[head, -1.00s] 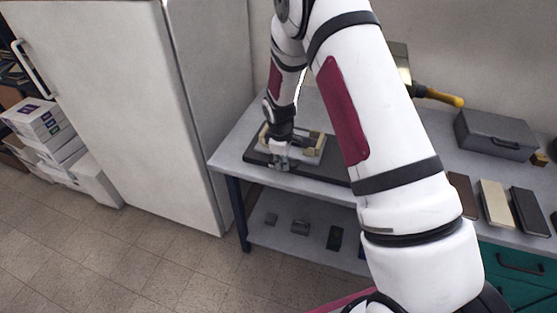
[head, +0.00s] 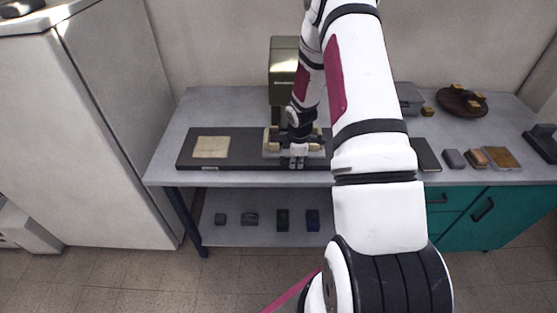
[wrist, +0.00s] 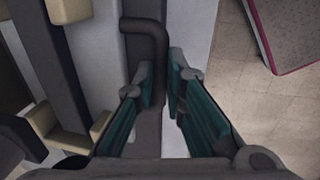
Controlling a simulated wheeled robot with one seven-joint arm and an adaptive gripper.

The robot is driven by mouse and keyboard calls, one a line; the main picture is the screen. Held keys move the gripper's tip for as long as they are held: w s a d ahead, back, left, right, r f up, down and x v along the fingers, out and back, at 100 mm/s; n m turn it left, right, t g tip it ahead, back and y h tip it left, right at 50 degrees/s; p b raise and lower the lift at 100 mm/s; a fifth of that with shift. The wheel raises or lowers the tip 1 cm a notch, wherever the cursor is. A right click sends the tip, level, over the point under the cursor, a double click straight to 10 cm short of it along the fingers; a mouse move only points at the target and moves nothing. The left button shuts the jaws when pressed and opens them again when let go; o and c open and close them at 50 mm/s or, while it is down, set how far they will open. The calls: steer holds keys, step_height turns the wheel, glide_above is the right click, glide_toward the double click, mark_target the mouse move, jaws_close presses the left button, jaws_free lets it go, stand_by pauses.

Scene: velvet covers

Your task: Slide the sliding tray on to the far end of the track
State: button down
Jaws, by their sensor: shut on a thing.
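The sliding tray (head: 316,154), pale with cream blocks on it, sits on a long dark track (head: 236,160) on the bench. Track shows to the tray's left, with a cream square (head: 211,147) near the left end; my arm hides the right end. My gripper (head: 295,163) is at the tray's front edge. In the wrist view, my gripper (wrist: 162,82) is shut on a dark bent handle (wrist: 157,36) between its teal pads. The tray's cream blocks (wrist: 69,10) also show at the left there.
An olive machine (head: 284,60) stands behind the track. Small boxes and a round brown tray (head: 452,102) are on the bench at the right. A white fridge (head: 75,110) stands left of the bench. Several small items lie on the lower shelf (head: 265,238).

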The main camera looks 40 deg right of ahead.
steer(key=shift+s+d, duration=0.75)
steer(key=shift+d, duration=0.2)
steer(key=c, duration=1.7)
jaws_free()
steer(key=shift+d, duration=0.15)
steer(key=shift+o, duration=0.2)
steer(key=shift+r, duration=0.1)
steer(key=shift+r, duration=0.3)
step_height(320, 180, up, 11)
steer(key=s+a, duration=0.1)
steer(key=shift+s+a, duration=0.2)
steer(key=shift+s, duration=0.15)
